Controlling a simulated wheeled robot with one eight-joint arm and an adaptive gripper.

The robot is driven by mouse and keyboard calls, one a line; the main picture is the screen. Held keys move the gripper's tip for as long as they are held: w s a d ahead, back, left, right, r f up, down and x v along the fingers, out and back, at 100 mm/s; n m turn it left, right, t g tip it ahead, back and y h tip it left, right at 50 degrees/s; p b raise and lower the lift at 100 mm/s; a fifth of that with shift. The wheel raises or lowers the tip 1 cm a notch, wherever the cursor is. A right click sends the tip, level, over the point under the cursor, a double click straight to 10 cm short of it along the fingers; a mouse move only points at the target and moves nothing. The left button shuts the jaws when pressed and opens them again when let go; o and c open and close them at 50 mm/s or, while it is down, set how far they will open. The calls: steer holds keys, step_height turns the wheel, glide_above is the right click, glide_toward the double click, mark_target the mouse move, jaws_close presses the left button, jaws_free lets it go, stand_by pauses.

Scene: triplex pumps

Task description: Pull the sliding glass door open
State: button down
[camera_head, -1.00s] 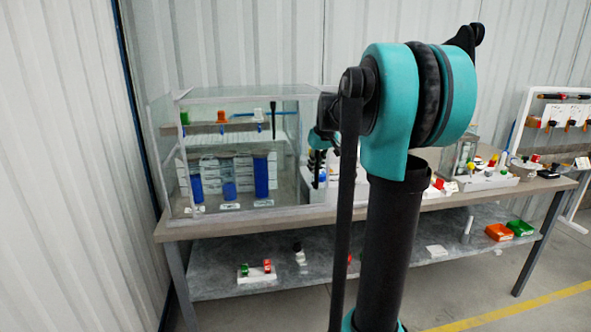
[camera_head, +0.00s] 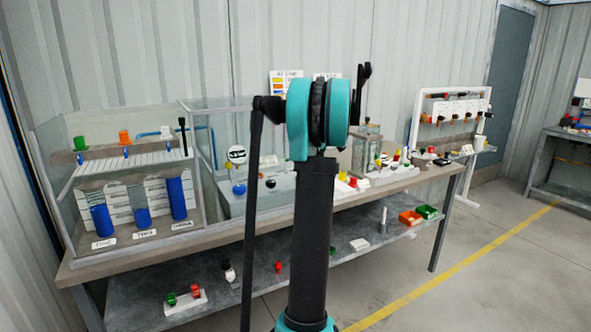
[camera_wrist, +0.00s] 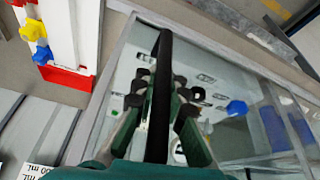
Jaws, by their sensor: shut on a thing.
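The glass cabinet (camera_head: 135,250) stands at the left end of the workbench in the head view, with clear panes and blue cylinders (camera_head: 177,198) inside. Which pane slides, and how far it stands open, I cannot tell. In the wrist view, my gripper (camera_wrist: 161,100) is shut on a long black bar (camera_wrist: 163,58), which looks like the door's handle. The bar runs lengthwise between the fingers, in front of the cabinet glass. Behind it show a white panel and a blue knob (camera_wrist: 237,107). In the head view my arm hides the gripper.
The workbench shelf (camera_head: 140,285) has small valves, a red bin (camera_head: 410,217) and a green bin (camera_head: 427,211). A white tool rack (camera_head: 450,118) stands to the right. A red-based white fixture (camera_wrist: 75,40) is near the gripper.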

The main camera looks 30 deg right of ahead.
steer(key=shift+d, duration=1.9)
steer(key=c, duration=1.5)
jaws_free()
steer(key=shift+c, duration=0.2)
steer(key=shift+r, duration=0.1)
steer(key=v, duration=1.1)
steer(key=shift+s+r, duration=0.2)
steer(key=shift+r, duration=0.15)
